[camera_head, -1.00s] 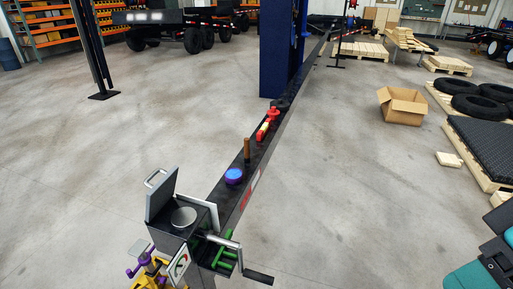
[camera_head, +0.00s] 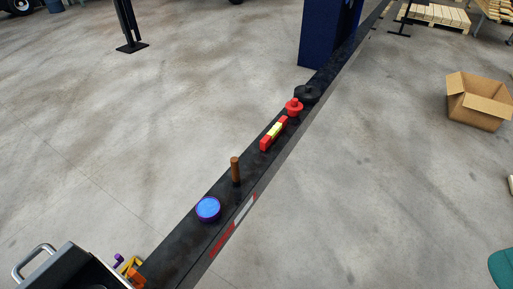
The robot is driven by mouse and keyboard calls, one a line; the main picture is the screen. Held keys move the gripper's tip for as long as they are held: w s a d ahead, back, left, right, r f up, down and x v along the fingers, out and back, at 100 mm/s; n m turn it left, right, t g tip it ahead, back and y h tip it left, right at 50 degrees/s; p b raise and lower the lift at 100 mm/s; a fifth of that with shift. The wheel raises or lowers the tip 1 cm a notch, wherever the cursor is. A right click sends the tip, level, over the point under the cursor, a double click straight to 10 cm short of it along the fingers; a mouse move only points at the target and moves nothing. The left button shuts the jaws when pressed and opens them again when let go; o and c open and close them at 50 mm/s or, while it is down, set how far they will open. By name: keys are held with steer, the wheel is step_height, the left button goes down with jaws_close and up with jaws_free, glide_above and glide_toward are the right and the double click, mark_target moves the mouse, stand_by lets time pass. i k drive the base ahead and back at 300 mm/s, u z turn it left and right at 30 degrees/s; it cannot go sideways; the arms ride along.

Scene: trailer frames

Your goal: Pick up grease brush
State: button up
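The grease brush appears to be the upright piece with a brown wooden handle (camera_head: 235,169) and a dark lower end. It stands on the long black trailer beam (camera_head: 188,250), just behind a round blue and purple tin (camera_head: 208,208). The brush and the tin are apart. Its bristles cannot be made out against the dark beam. My gripper is not in view; only a teal piece, likely of my arm, shows at the lower right edge.
Farther along the beam lie a red and yellow bar (camera_head: 273,134), a red knobbed part (camera_head: 294,108) and a black round part (camera_head: 308,94). A blue post (camera_head: 329,35) stands beyond. A dark box (camera_head: 75,272) is at the lower left.

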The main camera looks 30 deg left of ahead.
mark_target(234, 161)
steer(key=i, duration=1.65)
steer(key=u, duration=2.9)
